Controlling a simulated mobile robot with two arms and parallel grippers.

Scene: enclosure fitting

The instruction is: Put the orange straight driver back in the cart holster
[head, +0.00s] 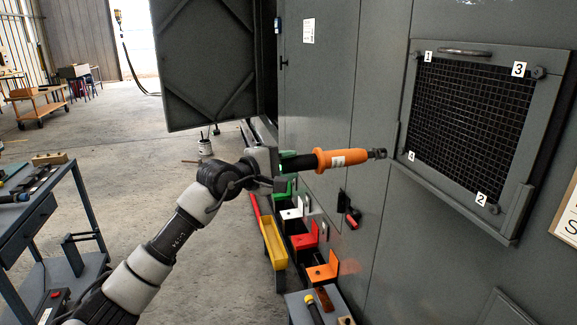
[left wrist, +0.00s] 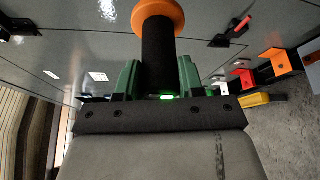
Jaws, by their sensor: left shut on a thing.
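My left gripper (head: 290,162) is shut on the dark handle of the orange straight driver (head: 335,158). The driver lies roughly level, its grey tip pointing right, close to the lower left corner of the mesh panel; I cannot tell whether it touches. In the left wrist view the black grip (left wrist: 158,55) stands between my green fingers (left wrist: 159,80), with an orange collar (left wrist: 158,14) beyond. A row of coloured holders stands below: green, white, red (head: 306,240) and orange (head: 323,270). I cannot tell which is the driver's holster. My right gripper is not in view.
The mesh panel (head: 470,115) has labels 1 to 4 at its corners. A yellow tray (head: 273,243) lies beside the holders. A tool cart (head: 40,225) stands at left. An open cabinet door (head: 205,65) is behind. The floor between is mostly clear.

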